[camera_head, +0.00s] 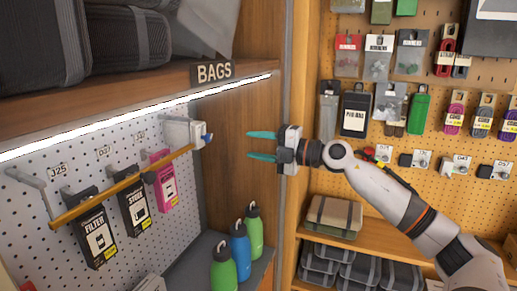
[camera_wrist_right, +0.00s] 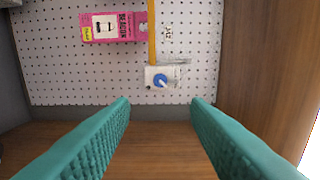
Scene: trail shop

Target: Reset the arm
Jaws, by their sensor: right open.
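My right gripper (camera_head: 262,145) is open and empty, with teal fingers pointing left in the head view, in front of the wooden side panel of the bag shelf. Its fingers also show wide apart in the right wrist view (camera_wrist_right: 160,125), with nothing between them. My right arm (camera_head: 390,195) reaches in from the lower right. A white box with a blue knob (camera_head: 203,136) sits at the end of a yellow bar, left of the fingertips and apart from them. The knob shows in the right wrist view (camera_wrist_right: 160,80) too. My left gripper is not in view.
The yellow bar (camera_head: 120,186) runs before several hanging packs, including a pink pack (camera_head: 160,182). Green and blue bottles (camera_head: 240,244) stand below the gripper. A wooden shelf marked BAGS (camera_head: 214,71) is above. A pegboard with hanging goods (camera_head: 400,90) is at right.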

